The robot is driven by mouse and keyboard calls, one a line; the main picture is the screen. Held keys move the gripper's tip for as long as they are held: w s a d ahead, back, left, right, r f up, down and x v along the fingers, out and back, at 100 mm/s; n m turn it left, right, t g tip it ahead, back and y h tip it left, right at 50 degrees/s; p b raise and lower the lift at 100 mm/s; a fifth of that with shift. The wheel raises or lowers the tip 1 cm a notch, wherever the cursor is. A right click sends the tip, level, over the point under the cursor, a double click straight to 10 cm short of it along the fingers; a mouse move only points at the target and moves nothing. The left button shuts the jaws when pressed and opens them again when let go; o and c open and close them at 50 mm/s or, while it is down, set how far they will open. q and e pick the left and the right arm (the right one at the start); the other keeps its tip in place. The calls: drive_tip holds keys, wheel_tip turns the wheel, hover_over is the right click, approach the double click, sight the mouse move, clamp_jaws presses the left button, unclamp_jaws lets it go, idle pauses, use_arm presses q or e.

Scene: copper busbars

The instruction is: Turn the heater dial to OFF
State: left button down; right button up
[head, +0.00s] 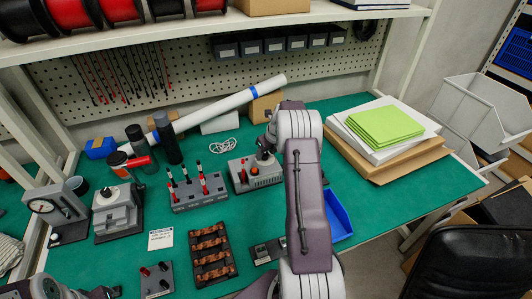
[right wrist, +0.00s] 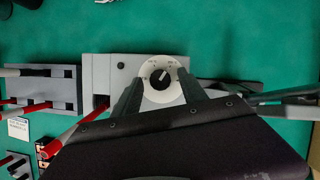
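The heater (head: 243,178) is a grey box at the middle of the green bench, partly hidden by my right gripper (head: 265,152). In the right wrist view the heater (right wrist: 117,66) carries a round white dial face with a black dial knob (right wrist: 159,78). A light pointer mark on the knob points up and right; the lettering around it is too small to read. My right gripper (right wrist: 160,92) is open, its two dark fingers on either side of the dial. Contact with the knob cannot be told. Part of my left arm shows at the lower left, its fingers unclear.
A grey rack (head: 200,195) with red and black probes stands close left of the heater. A tray of copper bars (head: 212,255) lies nearer. A blue bin (head: 340,216) is behind my right arm. Green pads (head: 385,126) lie on boxes at right.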

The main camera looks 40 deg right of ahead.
clamp_jaws()
drive_tip(key=shift+d+r+n+y+p, duration=0.2)
drive_tip(key=shift+n+y+p, duration=0.3)
drive_tip(key=shift+n+p, duration=0.65)
drive_tip(key=shift+n+y+p, duration=0.4)
drive_tip(key=shift+n+p, duration=0.45)
drive_tip(key=shift+n, duration=0.3)
drive_tip(key=shift+w+d+f+n+g+y+p, duration=0.1)
drive_tip(key=shift+n+g+y+p, duration=0.1)
drive_tip(key=shift+n, duration=0.35)
drive_tip(key=shift+f+n+g+y+p, duration=0.1)
drive_tip(key=shift+n+y, duration=0.1)
drive_tip(key=shift+n, duration=0.35)
drive_tip(key=shift+n+g+y, duration=0.3)
drive_tip(key=shift+n, duration=0.7)
